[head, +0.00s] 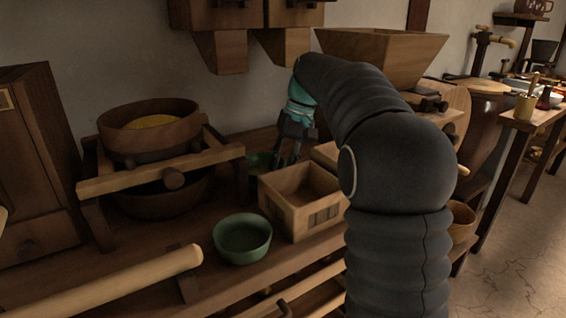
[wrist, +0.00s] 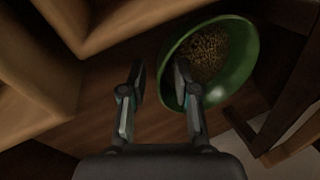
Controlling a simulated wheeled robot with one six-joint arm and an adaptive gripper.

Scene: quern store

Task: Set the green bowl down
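A green bowl (wrist: 236,78) with speckled grain in it is at the upper right of the wrist view. In the head view a dark green bowl (head: 260,162) shows behind the wooden box, partly hidden. My gripper (wrist: 160,82) is open, with its fingers apart at the bowl's near rim. The right finger overlaps the bowl's inside and the left finger is outside, with a gap to the wall. In the head view my gripper (head: 287,160) points down beside that bowl. A second green bowl (head: 242,239), seemingly empty, stands upright nearer on the bench.
An open wooden box (head: 272,212) stands close in front of my gripper. A quern on a wooden frame (head: 160,178) is to the left. A wooden hopper (head: 385,52) is behind my arm. A pale pole (head: 120,285) crosses the front left.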

